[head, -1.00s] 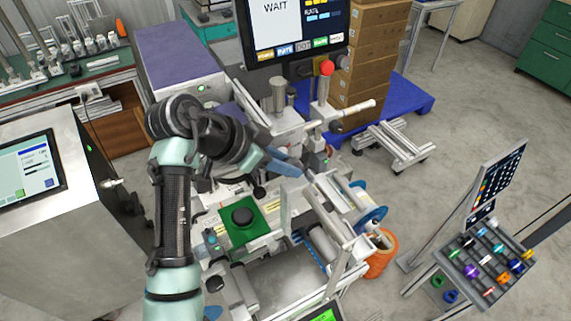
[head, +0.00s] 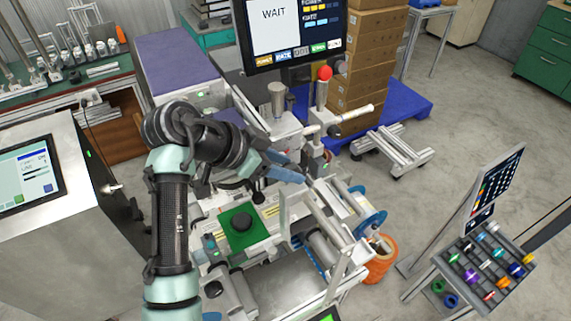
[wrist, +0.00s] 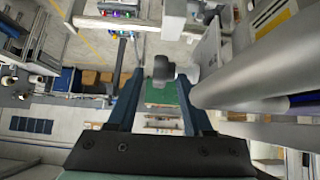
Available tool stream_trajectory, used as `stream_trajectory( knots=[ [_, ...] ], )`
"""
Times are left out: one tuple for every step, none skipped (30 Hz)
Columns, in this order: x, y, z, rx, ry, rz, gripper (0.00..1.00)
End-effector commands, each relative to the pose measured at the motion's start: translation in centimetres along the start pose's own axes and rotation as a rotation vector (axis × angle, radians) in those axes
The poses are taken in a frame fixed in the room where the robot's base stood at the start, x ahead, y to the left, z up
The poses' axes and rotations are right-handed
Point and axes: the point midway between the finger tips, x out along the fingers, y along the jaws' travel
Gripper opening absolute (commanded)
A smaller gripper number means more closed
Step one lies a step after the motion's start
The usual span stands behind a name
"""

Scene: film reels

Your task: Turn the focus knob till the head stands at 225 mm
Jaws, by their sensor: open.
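My gripper (head: 285,166) is open beside the upright column of the machine in the middle of the head view. In the wrist view, a grey knob-like part (wrist: 162,68) shows between the blue fingertips. It looks like the focus knob, but I cannot tell whether the fingers touch it. The machine head and column (head: 312,150) stand just right of my gripper, partly hidden by it. No millimetre reading is legible. The monitor (head: 290,32) above shows WAIT.
A red ball-topped lever (head: 325,73) and a pale handle (head: 357,112) stand close by. A spool rack (head: 486,262) is at right. Open floor lies between.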

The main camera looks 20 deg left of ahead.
Motion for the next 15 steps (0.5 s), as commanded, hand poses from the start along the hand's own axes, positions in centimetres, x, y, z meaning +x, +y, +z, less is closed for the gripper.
stream_trajectory(
  knots=[
    [0.0,0.0,0.1,-0.001,0.000,0.000,0.51],
    [0.0,0.0,0.1,-0.001,0.000,0.000,0.51],
    [-0.1,0.0,0.1,-0.001,0.000,-0.001,0.51],
    [-0.2,-0.1,0.1,-0.001,0.000,-0.001,0.51],
    [-0.4,-0.1,0.1,-0.001,0.000,-0.002,0.51],
    [-0.8,-0.1,0.1,-0.002,0.001,-0.003,0.51],
    [-1.1,-0.1,0.2,-0.002,0.002,-0.003,0.51],
    [-1.6,-0.1,0.2,-0.001,0.002,-0.003,0.51],
    [-2.3,-0.2,0.2,0.001,0.002,-0.005,0.51],
    [-2.9,-0.2,0.2,0.001,0.001,-0.006,0.51],
    [-3.5,-0.2,0.2,-0.001,0.001,-0.006,0.51],
    [-4.5,-0.2,0.2,0.001,0.002,-0.006,0.51],
    [-5.2,-0.2,0.2,0.003,0.002,-0.006,0.51],
    [-5.9,-0.2,0.2,0.001,0.001,-0.006,0.51],
    [-6.8,-0.2,0.2,0.001,0.001,-0.006,0.51]
  ],
)
